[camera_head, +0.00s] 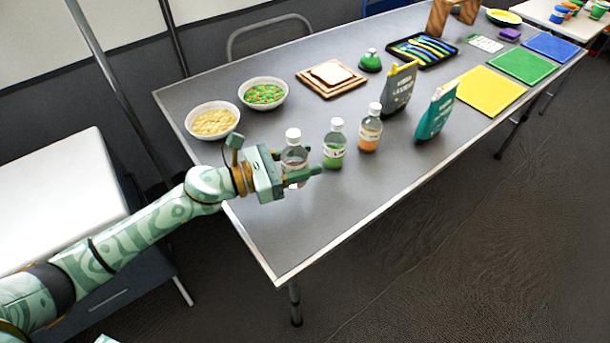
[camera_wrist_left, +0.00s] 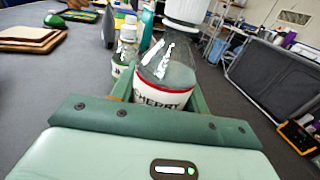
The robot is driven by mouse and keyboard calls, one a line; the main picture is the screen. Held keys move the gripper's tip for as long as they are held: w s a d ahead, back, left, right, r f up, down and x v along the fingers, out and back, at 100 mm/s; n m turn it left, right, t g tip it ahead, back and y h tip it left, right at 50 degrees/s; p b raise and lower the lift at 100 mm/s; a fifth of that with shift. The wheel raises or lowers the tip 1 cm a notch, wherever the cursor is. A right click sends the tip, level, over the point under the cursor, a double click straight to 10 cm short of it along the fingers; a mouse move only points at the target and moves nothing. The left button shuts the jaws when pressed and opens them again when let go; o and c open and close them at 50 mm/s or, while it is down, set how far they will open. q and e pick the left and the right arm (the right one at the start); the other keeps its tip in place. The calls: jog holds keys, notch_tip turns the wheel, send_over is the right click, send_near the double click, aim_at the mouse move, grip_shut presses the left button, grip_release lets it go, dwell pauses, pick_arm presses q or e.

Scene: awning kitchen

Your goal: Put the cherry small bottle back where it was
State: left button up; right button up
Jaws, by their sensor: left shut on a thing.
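The cherry small bottle (camera_head: 294,154) is a clear bottle with a white cap. In the left wrist view its label reads "CHERRY" on the bottle (camera_wrist_left: 165,82). My left gripper (camera_head: 296,164) is shut on it, with the fingers around its body. It is upright in the head view, at the left end of a row of small bottles. I cannot tell whether its base touches the table. A green small bottle (camera_head: 334,148) stands just to its right, and an orange small bottle (camera_head: 369,132) further right. My right gripper is not in view.
The near table surface is clear.

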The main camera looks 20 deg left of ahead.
pick_arm(q)
jog(key=shift+w+a+f, duration=0.15)
jog(key=shift+w+f, duration=0.4)
jog(key=shift+f, duration=0.2)
jog(key=shift+w+a+f+b, duration=0.1)
jog(key=shift+w+f+b, duration=0.15)
jog(key=shift+b, duration=0.2)
notch_tip(320, 180, down, 4)
jog(key=shift+w+r+b, duration=0.1)
jog(key=shift+r+b, duration=0.1)
jog(key=shift+b, duration=0.65)
jog(key=shift+r, duration=0.15)
jog(key=o, duration=1)
jog(key=shift+s+a+r, duration=0.1)
jog(key=shift+s+a, duration=0.1)
jog(key=p+v, duration=0.1)
jog(key=v, duration=0.9)
jog(key=shift+s+a, duration=0.1)
jog(key=shift+s, duration=0.05)
jog(key=shift+s+a, duration=0.3)
jog(key=shift+a, duration=0.15)
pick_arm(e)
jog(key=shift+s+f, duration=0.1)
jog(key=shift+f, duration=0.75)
